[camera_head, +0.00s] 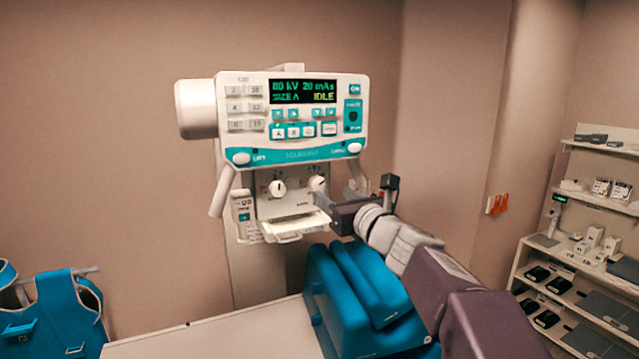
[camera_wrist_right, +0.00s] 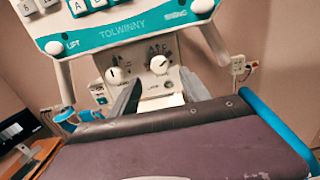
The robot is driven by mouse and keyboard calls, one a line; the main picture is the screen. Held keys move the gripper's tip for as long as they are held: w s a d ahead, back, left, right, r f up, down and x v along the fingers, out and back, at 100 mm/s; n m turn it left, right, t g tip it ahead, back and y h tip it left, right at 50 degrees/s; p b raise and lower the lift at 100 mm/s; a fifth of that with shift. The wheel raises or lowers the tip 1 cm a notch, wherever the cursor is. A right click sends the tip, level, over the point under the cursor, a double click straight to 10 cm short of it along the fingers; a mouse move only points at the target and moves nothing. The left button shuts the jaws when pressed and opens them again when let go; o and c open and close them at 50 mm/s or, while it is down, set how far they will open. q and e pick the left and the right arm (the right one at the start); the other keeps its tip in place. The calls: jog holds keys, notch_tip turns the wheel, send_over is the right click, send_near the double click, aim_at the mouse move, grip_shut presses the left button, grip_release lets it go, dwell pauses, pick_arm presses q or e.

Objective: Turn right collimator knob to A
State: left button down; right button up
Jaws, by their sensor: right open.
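The right collimator knob (camera_head: 318,183) is a small white dial on the pale panel below the x-ray console; it also shows in the wrist view (camera_wrist_right: 159,65). The left knob (camera_head: 278,187) sits beside it and shows in the wrist view (camera_wrist_right: 117,75). Letter marks surround the right knob, but its setting is too small to read surely. My right gripper (camera_head: 322,203) is just below and in front of the right knob. In the wrist view its open grey fingers (camera_wrist_right: 161,77) point toward that knob, one on each side in the picture; contact is not visible. My left gripper is out of view.
The console (camera_head: 300,115) has a lit display (camera_head: 303,91) reading "SIZE A" and "IDLE". A white tray (camera_head: 295,225) juts out under the knobs. Blue padded shapes (camera_head: 340,290) stand below. A blue apron (camera_head: 55,310) hangs left; stocked shelves (camera_head: 575,255) stand right.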

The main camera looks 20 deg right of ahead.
aim_at(319, 186)
jog(key=w+p, duration=0.2)
jog(key=w, duration=0.6)
jog(key=shift+a+p, duration=0.1)
jog(key=shift+p, duration=0.25)
jog(key=shift+w+f, duration=0.1)
jog(key=shift+w, duration=0.2)
jog(key=shift+a, duration=0.1)
jog(key=shift+s, duration=0.1)
jog(key=shift+c, duration=0.3)
